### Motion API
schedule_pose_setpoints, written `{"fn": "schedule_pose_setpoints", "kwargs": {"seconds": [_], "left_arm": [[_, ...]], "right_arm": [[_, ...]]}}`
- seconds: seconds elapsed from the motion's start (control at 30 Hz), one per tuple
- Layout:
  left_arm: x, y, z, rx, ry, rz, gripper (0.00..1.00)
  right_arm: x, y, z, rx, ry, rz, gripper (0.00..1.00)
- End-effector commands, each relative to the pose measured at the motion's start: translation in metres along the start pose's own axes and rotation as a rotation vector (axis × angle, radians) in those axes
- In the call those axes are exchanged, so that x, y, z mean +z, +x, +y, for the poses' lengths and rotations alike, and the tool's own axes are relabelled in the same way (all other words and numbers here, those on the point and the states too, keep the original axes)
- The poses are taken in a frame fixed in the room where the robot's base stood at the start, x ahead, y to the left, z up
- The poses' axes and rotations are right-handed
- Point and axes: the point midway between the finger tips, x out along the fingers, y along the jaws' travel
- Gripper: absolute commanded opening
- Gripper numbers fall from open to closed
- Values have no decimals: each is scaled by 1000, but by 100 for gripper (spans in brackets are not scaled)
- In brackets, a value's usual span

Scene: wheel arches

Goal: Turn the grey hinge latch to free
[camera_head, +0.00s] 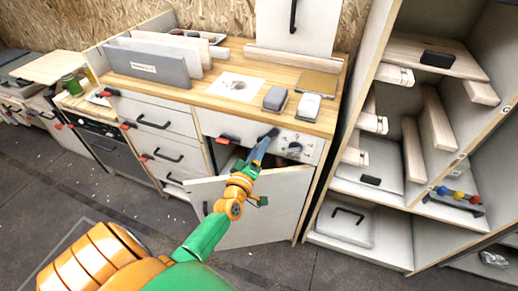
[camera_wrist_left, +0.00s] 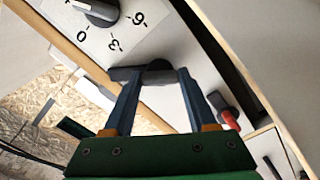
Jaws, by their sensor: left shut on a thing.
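The grey hinge latch (camera_wrist_left: 125,74) is a dark lever with a round hub on the pale cabinet front, below the dial panel in the left wrist view. My left gripper (camera_wrist_left: 158,76) has its blue fingers on either side of the latch's hub and is shut on it. In the head view the left gripper (camera_head: 264,146) reaches up to the cabinet front, left of the dial. The fingers partly hide the latch there. My right gripper is not in view.
A pale cabinet door (camera_head: 262,205) stands open below my left gripper. A dial (camera_wrist_left: 97,10) is beside the latch, and a red-tipped latch (camera_head: 228,138) sits to its left. A shelf unit (camera_head: 410,190) stands on the right. Open floor lies in front.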

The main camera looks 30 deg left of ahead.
Motion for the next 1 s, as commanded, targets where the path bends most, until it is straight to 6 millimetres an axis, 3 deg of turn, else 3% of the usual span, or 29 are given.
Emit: {"fn": "schedule_pose_setpoints", "kwargs": {"seconds": [0.5,1.0], "left_arm": [[2,0,-2,-3,-439,-2,0],[1,0,-1,-3,-628,-2,0]], "right_arm": [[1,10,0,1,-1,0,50],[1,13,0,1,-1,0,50]]}}
